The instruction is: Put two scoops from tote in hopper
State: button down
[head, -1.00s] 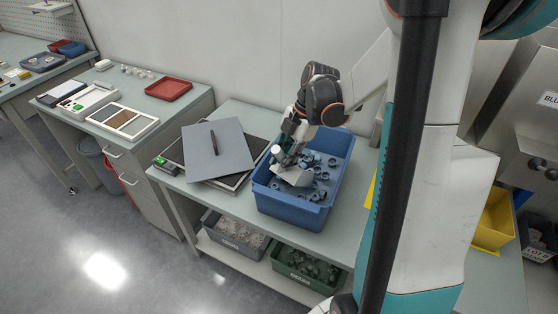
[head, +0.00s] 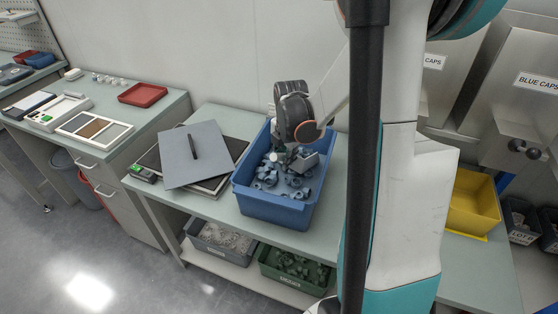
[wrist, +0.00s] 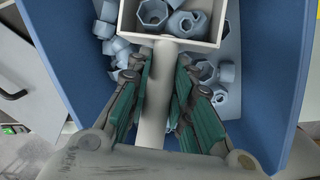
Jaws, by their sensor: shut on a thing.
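The blue tote (head: 268,209) stands on the bench and holds many loose blue-grey caps (head: 268,176). My gripper (wrist: 162,100) is shut on the pale handle of the scoop (wrist: 165,42), between its teal finger pads. The scoop (head: 307,161) is in or just over the tote, near its right side. In the wrist view a few caps lie in the scoop's tray. Its front end is cut off by the picture edge. A steel hopper (head: 520,112) labelled BLUE CAPS is at the far right; its inside is hidden.
A grey lid (head: 212,160) lies on a dark tray left of the tote. A yellow bin (head: 472,205) stands at right below the hoppers. Bins with scrap and green parts (head: 297,268) sit on the shelf below. A second hopper (head: 435,85) stands beside the labelled one.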

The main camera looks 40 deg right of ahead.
jog(key=shift+a+r+h, duration=0.1)
jog(key=shift+r+h, duration=0.05)
jog(key=shift+h, duration=0.55)
jog(key=shift+s+a+r+t+h, duration=0.1)
jog(key=shift+a+r+t+h, duration=0.15)
jog(key=shift+a+h, duration=0.2)
jog(key=shift+s+a+r+t+h, duration=0.1)
jog(key=shift+a+r+t+h, duration=0.15)
jog(key=shift+a+h, duration=0.15)
jog(key=shift+h, duration=0.75)
jog(key=p+v, duration=0.2)
jog(key=v, duration=0.1)
jog(key=w+p+v, duration=0.1)
jog(key=p+v, duration=0.1)
jog(key=v, duration=0.2)
jog(key=p+v, duration=0.2)
jog(key=v, duration=0.1)
jog(key=shift+w+d+r, duration=0.15)
jog(key=shift+r, duration=0.35)
jog(key=shift+a+r+p, duration=0.6)
jog(key=shift+r, duration=0.2)
